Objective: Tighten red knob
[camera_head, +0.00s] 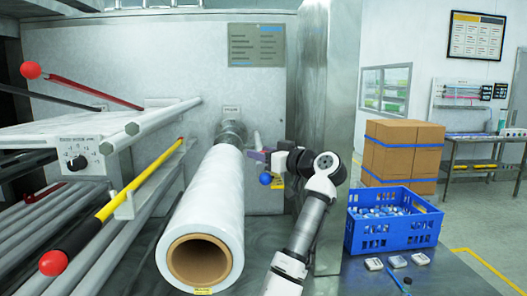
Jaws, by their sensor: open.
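One red ball knob (31,70) is at the upper left, on the end of a red lever. A second red ball knob (53,263) is at the lower left, on the end of a black and yellow bar. My gripper (257,148) is open, small in the picture, at the back panel just right of the roll's far end. It is well away from both red balls. A blue ball (265,178) sits just below it. My wrist partly covers this area, and I cannot tell whether the jaws touch anything.
A large white film roll (207,215) lies along the middle, left of my arm. A box with a black dial (77,163) is at left. A metal post (338,110) stands right of my arm. A blue crate (393,238) and small white items (397,261) are on the right table.

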